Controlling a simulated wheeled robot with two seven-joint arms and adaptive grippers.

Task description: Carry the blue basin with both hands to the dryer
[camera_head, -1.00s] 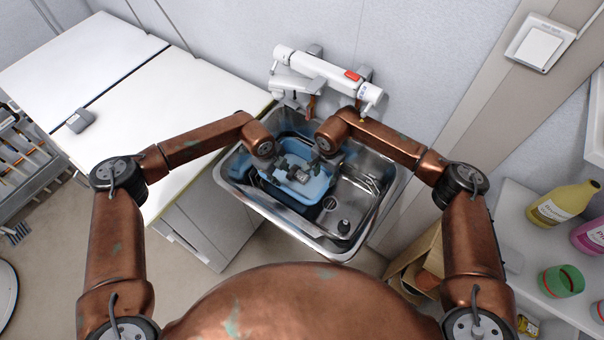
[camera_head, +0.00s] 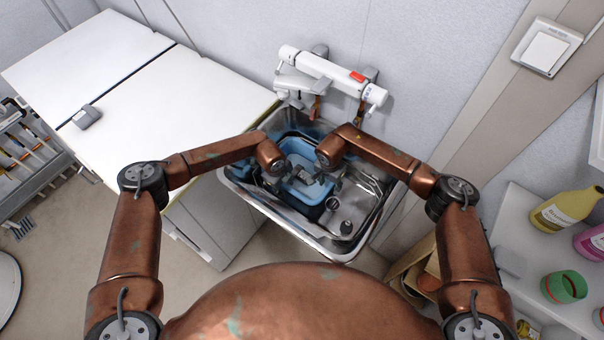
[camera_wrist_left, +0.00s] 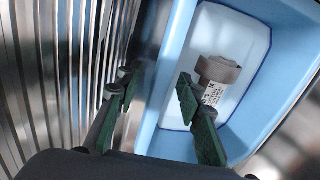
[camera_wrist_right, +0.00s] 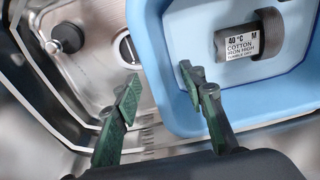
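The blue basin (camera_head: 299,147) sits in the metal sink (camera_head: 222,180) in the head view. A grey rolled item with a white care label (camera_wrist_right: 243,42) lies inside it. My left gripper (camera_wrist_left: 155,83) is open at the basin's left side in the head view. In the left wrist view, one finger is outside the basin wall (camera_wrist_left: 275,88) and one over its inside. My right gripper (camera_wrist_right: 160,76) is open at the right side. Its fingers likewise lie on either side of the basin wall (camera_wrist_right: 170,112). Contact cannot be told. No dryer is recognisable.
A white wall unit with a red mark (camera_head: 330,68) hangs behind the sink. A white counter (camera_head: 165,100) stands left, carrying a small grey object (camera_head: 86,117). Shelves with bottles (camera_head: 567,209) are at right. A dark plug (camera_wrist_right: 67,36) lies in the sink.

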